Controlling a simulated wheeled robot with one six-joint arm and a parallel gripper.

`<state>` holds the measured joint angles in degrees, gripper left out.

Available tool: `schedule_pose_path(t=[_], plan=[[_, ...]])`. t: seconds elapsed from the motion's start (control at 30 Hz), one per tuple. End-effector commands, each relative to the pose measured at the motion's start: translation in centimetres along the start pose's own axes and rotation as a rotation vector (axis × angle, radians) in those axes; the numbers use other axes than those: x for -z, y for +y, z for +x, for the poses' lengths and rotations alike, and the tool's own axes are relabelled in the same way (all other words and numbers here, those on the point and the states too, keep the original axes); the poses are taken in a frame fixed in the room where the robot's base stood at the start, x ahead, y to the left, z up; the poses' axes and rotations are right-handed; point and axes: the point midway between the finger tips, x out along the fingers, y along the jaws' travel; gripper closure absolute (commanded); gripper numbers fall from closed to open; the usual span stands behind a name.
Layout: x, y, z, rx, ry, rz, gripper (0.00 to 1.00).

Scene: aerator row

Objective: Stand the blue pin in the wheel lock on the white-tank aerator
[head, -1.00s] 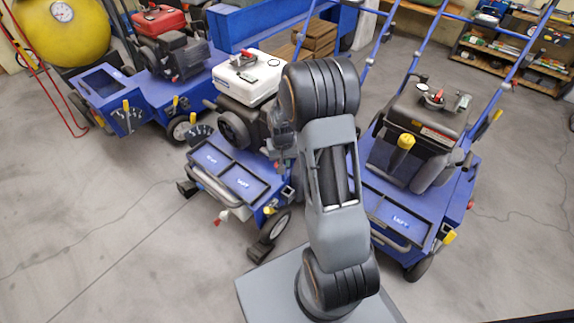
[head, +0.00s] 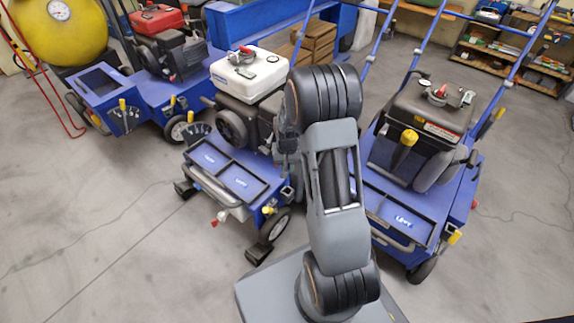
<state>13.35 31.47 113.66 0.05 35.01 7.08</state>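The white-tank aerator (head: 248,76) stands left of my arm, with a dark engine and a blue deck. A black-rimmed tray (head: 225,170) with blue labels lies on its front deck. A yellow handle (head: 268,210) and a small red-tipped fitting (head: 217,219) show at its front. A black wheel (head: 272,227) is at its front right corner. I cannot make out the blue pin or tell which fitting is the wheel lock. My arm covers the machine's right side. My gripper's fingers are hidden behind my arm; only a dark wrist part shows at its left edge.
A red-tank aerator (head: 157,20) stands at the left and a dark-tank aerator (head: 432,112) close on the right. A yellow round tank (head: 62,30) is at the far left. A shelf (head: 515,55) stands at the back right. The floor in the left foreground is clear.

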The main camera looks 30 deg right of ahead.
Motion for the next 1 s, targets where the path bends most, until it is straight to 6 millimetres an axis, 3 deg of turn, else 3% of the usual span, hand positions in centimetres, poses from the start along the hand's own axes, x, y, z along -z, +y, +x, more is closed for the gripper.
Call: schedule_pose_path(t=[0.57, 1.0], plan=[[0.0, 0.0, 3.2, 0.000, 0.001, 0.000, 1.00], [-0.1, 0.0, 2.8, 0.000, 0.001, 0.000, 1.00]])
